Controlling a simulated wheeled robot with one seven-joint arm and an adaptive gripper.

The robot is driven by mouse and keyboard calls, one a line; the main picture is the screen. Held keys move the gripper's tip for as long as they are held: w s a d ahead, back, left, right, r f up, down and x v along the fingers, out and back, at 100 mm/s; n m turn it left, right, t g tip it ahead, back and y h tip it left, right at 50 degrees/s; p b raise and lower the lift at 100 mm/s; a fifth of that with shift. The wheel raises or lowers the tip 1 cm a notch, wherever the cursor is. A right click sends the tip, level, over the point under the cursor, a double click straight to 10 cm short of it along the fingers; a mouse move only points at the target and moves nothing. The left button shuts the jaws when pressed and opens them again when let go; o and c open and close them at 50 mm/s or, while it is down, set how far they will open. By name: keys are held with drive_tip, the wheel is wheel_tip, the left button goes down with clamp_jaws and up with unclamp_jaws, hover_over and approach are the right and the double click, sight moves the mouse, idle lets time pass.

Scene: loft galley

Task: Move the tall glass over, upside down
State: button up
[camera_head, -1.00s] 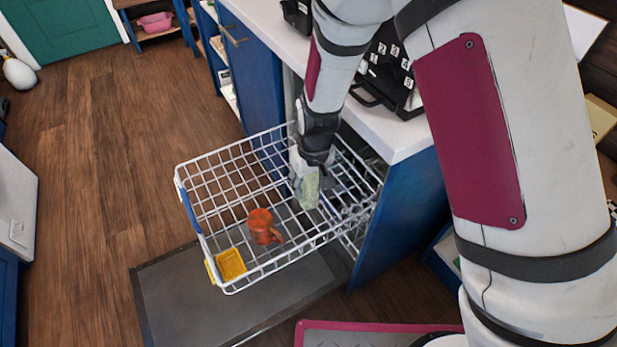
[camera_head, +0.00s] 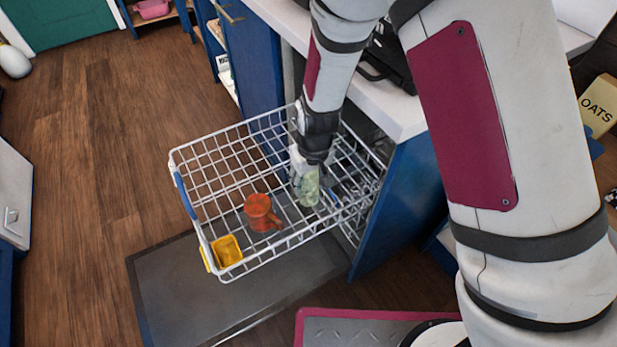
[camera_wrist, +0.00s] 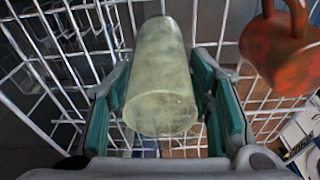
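The tall glass (camera_head: 309,187), pale green and translucent, is in the wire dishwasher rack (camera_head: 222,158), toward its right side. In the wrist view the glass (camera_wrist: 160,85) lies between the two teal-padded fingers of my gripper (camera_wrist: 162,95), which close in on both its sides. My gripper (camera_head: 312,172) points down into the rack. The glass looks nearly upright in the head view; I cannot tell which end is its mouth or whether it touches the rack floor.
An orange-red mug (camera_head: 262,212) and a yellow container (camera_head: 227,251) stand in the rack, left of the glass. The wrist view shows the mug (camera_wrist: 280,45) at upper right. The white counter (camera_head: 400,112) is behind. The rack's far left part is empty.

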drive_tip(key=o, duration=0.3)
drive_tip(key=shift+r, duration=0.1)
drive_tip(key=r, duration=0.4)
drive_tip(key=s+r, duration=0.1)
drive_tip(key=r, duration=0.2)
drive_tip(key=d+r, duration=0.1)
drive_tip(key=r, duration=0.3)
drive_tip(key=shift+s+r, duration=0.3)
drive_tip(key=shift+r, duration=0.05)
